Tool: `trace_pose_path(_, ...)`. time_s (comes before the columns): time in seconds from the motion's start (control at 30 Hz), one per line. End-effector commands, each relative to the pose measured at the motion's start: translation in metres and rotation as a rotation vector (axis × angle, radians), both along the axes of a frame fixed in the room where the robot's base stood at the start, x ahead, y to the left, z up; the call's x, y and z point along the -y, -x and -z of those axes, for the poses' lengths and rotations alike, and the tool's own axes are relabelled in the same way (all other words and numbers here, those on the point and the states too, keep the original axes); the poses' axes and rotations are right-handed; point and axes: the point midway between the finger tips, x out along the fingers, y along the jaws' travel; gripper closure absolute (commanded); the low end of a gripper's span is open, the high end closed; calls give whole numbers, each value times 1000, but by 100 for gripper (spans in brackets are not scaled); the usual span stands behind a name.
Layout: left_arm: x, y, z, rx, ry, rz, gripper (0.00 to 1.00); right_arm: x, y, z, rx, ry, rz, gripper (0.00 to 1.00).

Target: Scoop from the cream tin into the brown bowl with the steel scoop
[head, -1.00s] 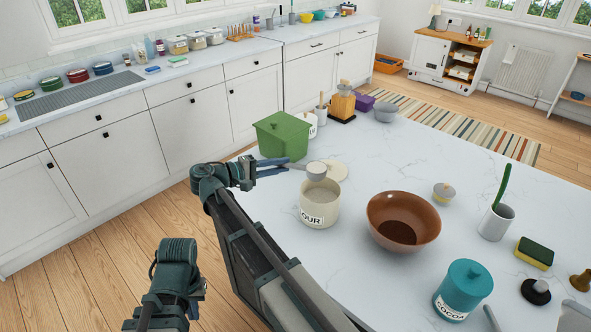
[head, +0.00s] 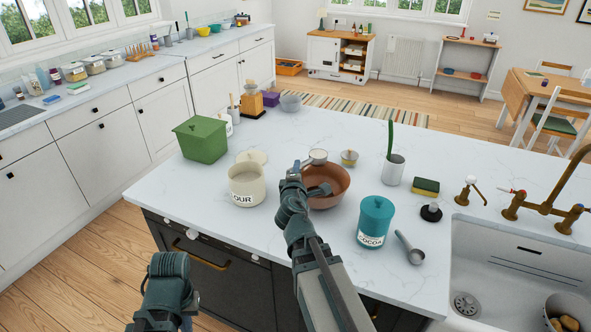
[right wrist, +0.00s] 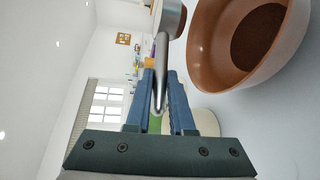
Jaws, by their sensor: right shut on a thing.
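The cream tin (head: 246,190), lettered as flour, stands open on the white worktop, with pale contents inside. The brown bowl (head: 335,196) stands to its right, partly hidden behind my right gripper. My right gripper (head: 304,168) is shut on the handle of the steel scoop (head: 318,157). The scoop's cup shows at the bowl's far rim in the head view; its height above the bowl and its fill are unclear. In the right wrist view the scoop handle (right wrist: 161,70) runs between the jaws, and the bowl (right wrist: 245,45) is beside the cup. My left gripper is not visible.
A green box (head: 202,139) and a pale round lid (head: 252,156) are near the tin. A teal cocoa tin (head: 375,222) and another grey scoop (head: 409,247) lie right of the bowl. A small lidded pot (head: 349,158) is behind it. The sink (head: 500,262) is at right.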

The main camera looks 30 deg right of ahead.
Motion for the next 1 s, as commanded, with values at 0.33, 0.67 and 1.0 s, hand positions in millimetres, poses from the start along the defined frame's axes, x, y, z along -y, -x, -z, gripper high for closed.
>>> trace_pose_path(0.33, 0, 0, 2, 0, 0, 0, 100, -2, 2, -1, 12, 0, -35, 100)
trace_pose_path(0.67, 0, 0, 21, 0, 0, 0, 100, -6, -10, 0, 139, -52, -31, 100)
trace_pose_path(1.0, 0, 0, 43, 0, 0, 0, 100, -13, -26, -4, 309, -124, -29, 100)
